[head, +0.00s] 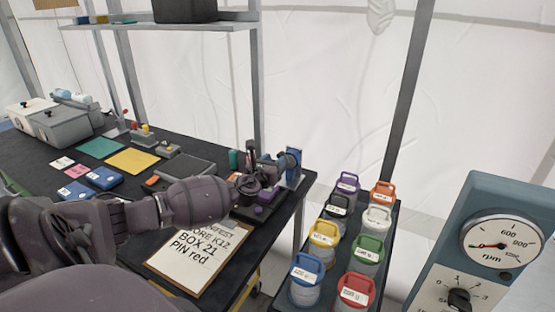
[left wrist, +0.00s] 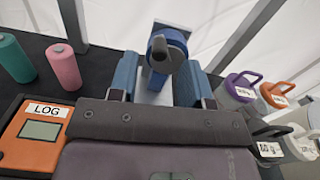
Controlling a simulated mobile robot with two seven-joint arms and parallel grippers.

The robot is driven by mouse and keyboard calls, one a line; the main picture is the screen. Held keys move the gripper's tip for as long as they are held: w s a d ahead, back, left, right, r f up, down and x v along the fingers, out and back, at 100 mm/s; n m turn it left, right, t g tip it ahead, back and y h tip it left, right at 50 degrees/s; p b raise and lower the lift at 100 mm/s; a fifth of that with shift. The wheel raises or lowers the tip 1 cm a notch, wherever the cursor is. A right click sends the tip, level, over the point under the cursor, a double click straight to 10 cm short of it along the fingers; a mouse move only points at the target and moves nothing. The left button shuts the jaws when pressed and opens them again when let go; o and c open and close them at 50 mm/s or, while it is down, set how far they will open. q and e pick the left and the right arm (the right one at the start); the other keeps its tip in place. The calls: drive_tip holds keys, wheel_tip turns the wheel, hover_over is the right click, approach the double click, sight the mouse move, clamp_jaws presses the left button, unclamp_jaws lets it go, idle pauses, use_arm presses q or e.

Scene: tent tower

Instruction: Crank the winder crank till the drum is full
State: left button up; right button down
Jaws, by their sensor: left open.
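The winder (head: 294,163) stands at the table's right end, a blue drum on a pale upright. In the left wrist view its blue drum (left wrist: 176,40) shows with the dark crank knob (left wrist: 158,46) in front. My left gripper (head: 268,163) is just left of the winder, its arm reaching in from the left. In the left wrist view my left gripper (left wrist: 160,68) is open, its two blue-padded fingers on either side of the crank and pointing at it. I cannot tell whether they touch it. How full the drum is cannot be made out. My right gripper is out of view.
An orange LOG box (left wrist: 35,135) and green and pink spools (left wrist: 63,67) stand left of the gripper. A manifest clipboard (head: 198,255) lies in front. Several lidded jars (head: 325,240) stand on a rack at right, near an rpm gauge panel (head: 500,240).

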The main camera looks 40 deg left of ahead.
use_arm(q)
drive_tip(key=shift+x, duration=1.35)
clamp_jaws()
drive_tip(key=shift+r, duration=0.1)
